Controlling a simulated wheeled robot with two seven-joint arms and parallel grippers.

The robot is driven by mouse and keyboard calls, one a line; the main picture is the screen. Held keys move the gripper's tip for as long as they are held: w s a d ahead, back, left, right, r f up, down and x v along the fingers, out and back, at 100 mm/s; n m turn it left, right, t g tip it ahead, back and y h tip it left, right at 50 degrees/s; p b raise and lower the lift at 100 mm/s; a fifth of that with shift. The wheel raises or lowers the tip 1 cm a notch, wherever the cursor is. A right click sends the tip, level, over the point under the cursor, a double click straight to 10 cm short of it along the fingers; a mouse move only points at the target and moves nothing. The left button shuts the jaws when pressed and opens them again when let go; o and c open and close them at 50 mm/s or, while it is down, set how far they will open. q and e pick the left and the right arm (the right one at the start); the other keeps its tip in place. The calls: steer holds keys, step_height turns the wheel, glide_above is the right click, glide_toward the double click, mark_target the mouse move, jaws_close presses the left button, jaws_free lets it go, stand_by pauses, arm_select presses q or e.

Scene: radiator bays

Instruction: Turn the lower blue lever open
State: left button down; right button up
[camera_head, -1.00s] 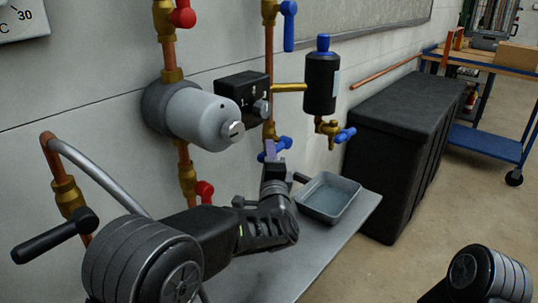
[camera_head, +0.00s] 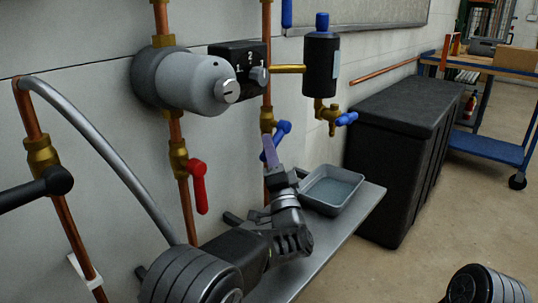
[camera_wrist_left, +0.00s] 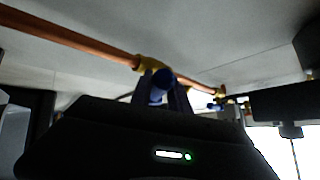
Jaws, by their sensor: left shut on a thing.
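The lower blue lever (camera_head: 282,131) sits on a brass valve (camera_head: 267,120) on the middle copper pipe, below the black control box. It slants up to the right from the valve, partly behind my fingers. My left gripper (camera_head: 270,152) reaches up from below, with its purple-tinted fingers at the lever. In the left wrist view the round blue lever end (camera_wrist_left: 160,84) lies between the two fingers (camera_wrist_left: 160,92), and the gripper is shut on it. My right gripper is out of view.
A red lever (camera_head: 198,186) hangs left of my left gripper. A grey tray (camera_head: 352,207) stands on the shelf just right of it. A black cylinder (camera_head: 321,80) with a blue-handled tap (camera_head: 346,118) is above right. A black chest (camera_head: 395,170) stands further right.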

arm_select(q)
steer(key=shift+f, duration=0.15)
steer(key=c, duration=1.3)
jaws_free()
steer(key=shift+y, duration=0.3)
steer(key=shift+o, duration=0.2)
steer(key=shift+s+d+f+p, duration=0.2)
steer(key=shift+s+d+p, duration=0.1)
steer(key=shift+s, duration=0.2)
steer(key=s+d+f+b, duration=0.1)
steer(key=s+d, duration=0.3)
steer(key=s, duration=0.8)
steer(key=shift+s, duration=0.4)
